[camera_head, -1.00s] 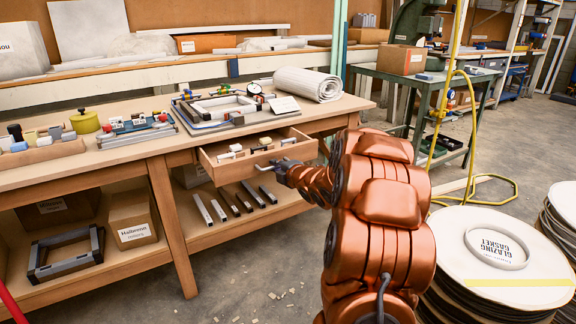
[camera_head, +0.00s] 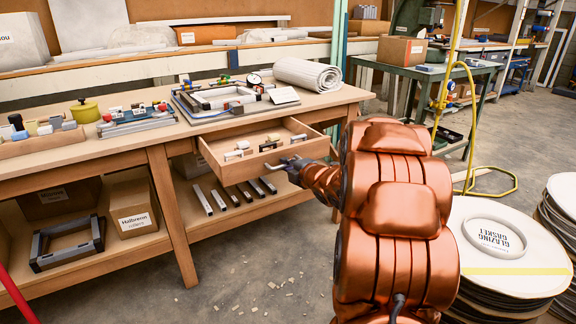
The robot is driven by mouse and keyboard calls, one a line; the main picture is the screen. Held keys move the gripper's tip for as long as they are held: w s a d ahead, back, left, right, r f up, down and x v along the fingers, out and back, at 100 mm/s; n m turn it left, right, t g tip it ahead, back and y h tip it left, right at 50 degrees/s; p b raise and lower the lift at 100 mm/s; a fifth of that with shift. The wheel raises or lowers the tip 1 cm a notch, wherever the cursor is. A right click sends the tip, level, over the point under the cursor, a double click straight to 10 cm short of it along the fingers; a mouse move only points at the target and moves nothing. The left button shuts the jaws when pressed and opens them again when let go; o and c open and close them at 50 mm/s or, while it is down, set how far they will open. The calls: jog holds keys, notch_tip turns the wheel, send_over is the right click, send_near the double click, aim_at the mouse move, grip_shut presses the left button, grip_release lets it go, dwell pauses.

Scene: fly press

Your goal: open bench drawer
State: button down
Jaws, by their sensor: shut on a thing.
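The wooden bench drawer (camera_head: 233,172) under the worktop is pulled well out and stands open. Several small pieces with pale and dark parts lie inside it. A grey bar handle (camera_head: 273,166) is on its front. My gripper (camera_head: 284,165) is at the drawer front, shut on the handle. My copper-coloured arm reaches to it from the lower right and hides part of the drawer's right side and the bench's right end.
The worktop (camera_head: 110,153) carries a frame (camera_head: 222,98), a rolled mat (camera_head: 308,75) and a yellow-green pot (camera_head: 85,111). Several metal bars (camera_head: 217,199) lie on the lower shelf. Stacked round discs (camera_head: 500,275) stand at right. The floor before the bench is mostly clear, with scattered chips.

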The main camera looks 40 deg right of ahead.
jog(key=c, duration=1.2)
grip_release()
jog(key=v, duration=1.2)
jog(key=shift+r, duration=0.15)
